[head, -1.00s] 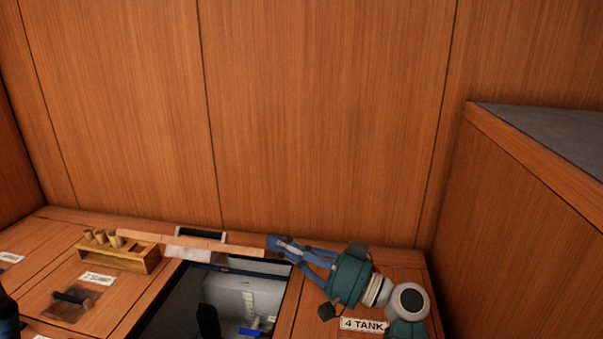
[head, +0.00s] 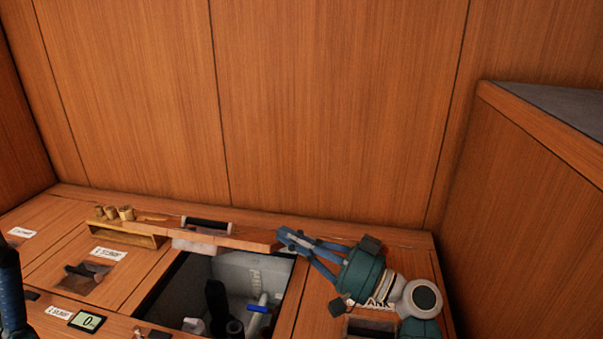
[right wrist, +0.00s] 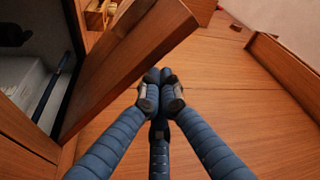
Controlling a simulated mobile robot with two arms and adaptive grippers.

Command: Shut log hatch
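The hatch lid (head: 250,238) is a wooden panel standing raised at the back of an open square hatch, seen nearly edge-on in the head view. A black handle (head: 207,225) shows behind it. No legible label marks it as the log hatch. My right gripper (head: 284,236) is at the lid's right end, fingers together. In the right wrist view the shut fingertips (right wrist: 160,78) are close to the raised lid's (right wrist: 130,65) corner; I cannot tell whether they touch. Nothing shows between them. A blue part of my left gripper (head: 10,290) shows at the left edge, mostly out of view.
The opening (head: 180,290) holds a pale box (head: 238,270), a blue-handled item (head: 259,309) and dark cylinders. A wooden rack (head: 125,236) with brass pieces stands to its left. A tall wooden cabinet (head: 540,200) stands right, a wall behind.

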